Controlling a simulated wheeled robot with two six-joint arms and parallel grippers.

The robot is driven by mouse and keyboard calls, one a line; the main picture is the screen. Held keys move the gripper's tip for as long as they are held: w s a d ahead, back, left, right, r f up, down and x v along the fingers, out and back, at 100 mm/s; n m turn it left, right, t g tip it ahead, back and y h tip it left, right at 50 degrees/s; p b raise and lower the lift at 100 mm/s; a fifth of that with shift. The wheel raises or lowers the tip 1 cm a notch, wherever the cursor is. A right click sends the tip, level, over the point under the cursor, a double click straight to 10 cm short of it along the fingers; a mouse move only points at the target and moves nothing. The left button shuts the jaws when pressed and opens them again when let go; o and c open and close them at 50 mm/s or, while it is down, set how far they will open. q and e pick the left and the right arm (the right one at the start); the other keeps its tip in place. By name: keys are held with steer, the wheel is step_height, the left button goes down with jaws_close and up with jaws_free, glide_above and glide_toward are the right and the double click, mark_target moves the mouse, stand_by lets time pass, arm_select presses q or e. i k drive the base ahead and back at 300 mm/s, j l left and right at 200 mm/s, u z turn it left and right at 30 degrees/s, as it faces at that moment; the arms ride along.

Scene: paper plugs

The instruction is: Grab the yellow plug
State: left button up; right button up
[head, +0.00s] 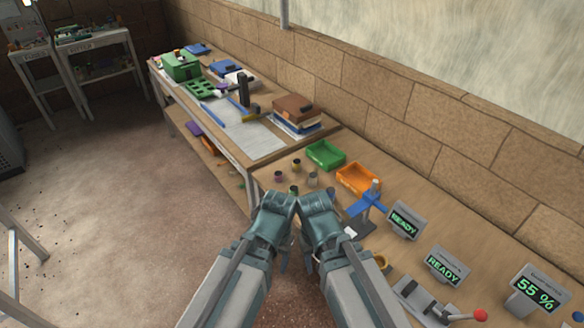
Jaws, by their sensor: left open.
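Several small dark cylinders stand on the near table just beyond my wrists: one with a purplish top (278,176), one with a brownish top (296,163), one greyish (312,179) and one greenish (293,189). None is clearly yellow at this size. A yellow-orange round piece (381,261) sits right of my right forearm; I cannot tell whether it is the yellow plug. My left gripper (284,262) is open, low beside the table's near edge, and apart from the cylinders. My right gripper is mostly hidden by the arms, and its jaws cannot be made out.
A green tray (326,154) and an orange tray (358,180) lie behind the cylinders. A blue stand (367,204), display boxes (404,220) and a red-knobbed lever device (430,304) are on the right. A brick wall (400,105) backs the table.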

mark_target(297, 163)
steer(key=i+j, duration=0.2)
steer(key=j, duration=0.15)
steer(key=i+j, duration=0.45)
steer(key=j, duration=0.25)
steer(key=z, duration=1.6)
steer(key=j, duration=0.1)
